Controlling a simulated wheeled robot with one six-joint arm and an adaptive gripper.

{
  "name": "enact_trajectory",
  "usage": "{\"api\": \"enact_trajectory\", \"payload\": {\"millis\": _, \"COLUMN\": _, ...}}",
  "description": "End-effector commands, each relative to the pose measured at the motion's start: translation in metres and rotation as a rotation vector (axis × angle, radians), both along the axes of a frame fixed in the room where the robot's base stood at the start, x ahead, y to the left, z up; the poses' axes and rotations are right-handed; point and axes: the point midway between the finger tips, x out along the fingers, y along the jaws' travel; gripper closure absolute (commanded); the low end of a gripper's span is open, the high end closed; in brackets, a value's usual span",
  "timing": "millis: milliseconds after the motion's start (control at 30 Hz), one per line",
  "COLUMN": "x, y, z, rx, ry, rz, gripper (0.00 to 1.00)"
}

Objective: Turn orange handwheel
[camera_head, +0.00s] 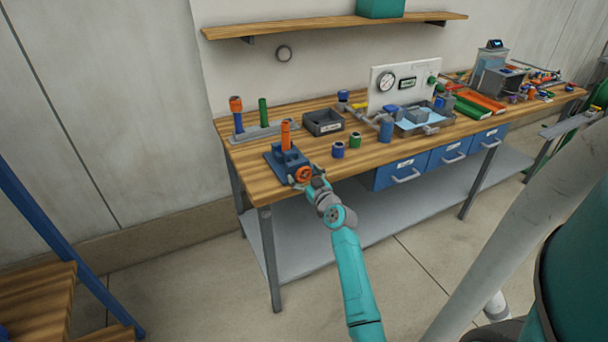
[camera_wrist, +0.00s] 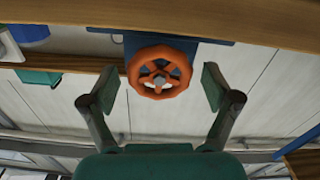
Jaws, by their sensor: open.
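The orange handwheel (camera_head: 303,174) sits on the front of a blue vise-like fixture (camera_head: 281,158) at the near left end of the workbench. An orange cylinder (camera_head: 286,134) stands upright in the fixture. In the wrist view the handwheel (camera_wrist: 160,72) shows its round rim, spokes and grey hub. My gripper (camera_wrist: 158,87) is open, with one finger on each side of the wheel and a visible gap to the rim on both sides. In the head view my gripper (camera_head: 306,181) is at the wheel and partly covers it.
The wooden bench (camera_head: 245,160) has a front edge close to my gripper. A blue and a green fitting (camera_head: 355,140) stand to the right. A rack with upright parts (camera_head: 265,132) and a dark bin (camera_head: 323,122) are behind. Blue drawers (camera_head: 402,170) hang under the bench.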

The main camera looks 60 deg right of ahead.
Motion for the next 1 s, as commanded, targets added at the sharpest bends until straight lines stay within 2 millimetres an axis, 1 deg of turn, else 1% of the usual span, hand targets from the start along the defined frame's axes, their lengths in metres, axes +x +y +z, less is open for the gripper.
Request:
{"api": "enact_trajectory", "payload": {"millis": 300, "x": 0.0020, "y": -0.0013, "z": -0.0003, "rx": 0.001, "ry": 0.001, "rz": 0.000, "gripper": 0.12}}
{"api": "enact_trajectory", "payload": {"millis": 333, "x": 0.0020, "y": -0.0013, "z": -0.0003, "rx": 0.001, "ry": 0.001, "rz": 0.000, "gripper": 0.17}}
{"api": "enact_trajectory", "payload": {"millis": 367, "x": 0.0019, "y": -0.0012, "z": -0.0003, "rx": 0.001, "ry": 0.001, "rz": 0.000, "gripper": 0.25}}
{"api": "enact_trajectory", "payload": {"millis": 400, "x": 0.0019, "y": -0.0012, "z": -0.0003, "rx": 0.001, "ry": 0.001, "rz": 0.000, "gripper": 0.35}}
{"api": "enact_trajectory", "payload": {"millis": 467, "x": 0.0019, "y": -0.0012, "z": -0.0003, "rx": 0.001, "ry": 0.001, "rz": 0.000, "gripper": 0.50}}
{"api": "enact_trajectory", "payload": {"millis": 500, "x": 0.0019, "y": -0.0012, "z": -0.0003, "rx": 0.001, "ry": 0.001, "rz": 0.000, "gripper": 0.60}}
{"api": "enact_trajectory", "payload": {"millis": 533, "x": 0.0019, "y": -0.0012, "z": -0.0002, "rx": 0.001, "ry": 0.001, "rz": 0.000, "gripper": 0.67}}
{"api": "enact_trajectory", "payload": {"millis": 567, "x": 0.0019, "y": -0.0012, "z": -0.0002, "rx": 0.001, "ry": 0.001, "rz": 0.000, "gripper": 0.73}}
{"api": "enact_trajectory", "payload": {"millis": 833, "x": 0.0019, "y": -0.0012, "z": -0.0002, "rx": 0.014, "ry": -0.008, "rz": 0.000, "gripper": 0.73}}
{"api": "enact_trajectory", "payload": {"millis": 1000, "x": 0.0018, "y": -0.0015, "z": -0.0001, "rx": 0.066, "ry": -0.040, "rz": 0.000, "gripper": 0.73}}
